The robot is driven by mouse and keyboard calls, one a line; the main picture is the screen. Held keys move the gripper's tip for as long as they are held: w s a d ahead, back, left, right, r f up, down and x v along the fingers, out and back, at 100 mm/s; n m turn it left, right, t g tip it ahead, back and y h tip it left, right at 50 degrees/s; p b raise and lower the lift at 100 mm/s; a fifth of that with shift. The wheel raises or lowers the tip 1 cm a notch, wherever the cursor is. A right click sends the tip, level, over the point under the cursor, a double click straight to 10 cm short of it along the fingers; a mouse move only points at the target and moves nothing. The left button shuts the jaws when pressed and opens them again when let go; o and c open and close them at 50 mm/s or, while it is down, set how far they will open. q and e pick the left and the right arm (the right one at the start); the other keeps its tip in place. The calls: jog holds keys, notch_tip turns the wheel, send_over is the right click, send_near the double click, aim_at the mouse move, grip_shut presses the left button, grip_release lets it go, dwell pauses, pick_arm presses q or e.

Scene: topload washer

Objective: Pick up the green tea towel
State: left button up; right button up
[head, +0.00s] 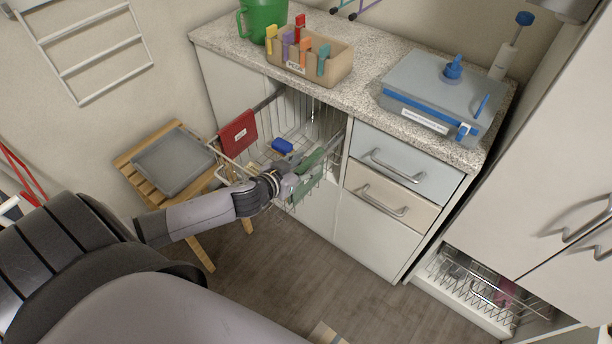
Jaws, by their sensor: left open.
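The green tea towel (308,188) hangs at the front right of a white wire basket (288,128) pulled out of the counter unit. My left gripper (297,178) reaches in from the left and is at the towel, overlapping its left part in the picture. Its jaws are open. The fingertips are small here, and I cannot tell whether they touch the cloth. My right gripper is not in view.
A red towel (238,132) hangs on the basket's left side, and a blue item (282,146) lies inside. A wooden stool with a grey tray (172,163) stands left. The counter (358,87) holds a peg box (333,66). Drawers (408,158) are right of the basket.

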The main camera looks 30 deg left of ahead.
pick_arm(q)
jog(key=shift+w+f, duration=0.15)
jog(key=shift+w, duration=0.25)
jog(key=shift+c, duration=0.4)
grip_shut()
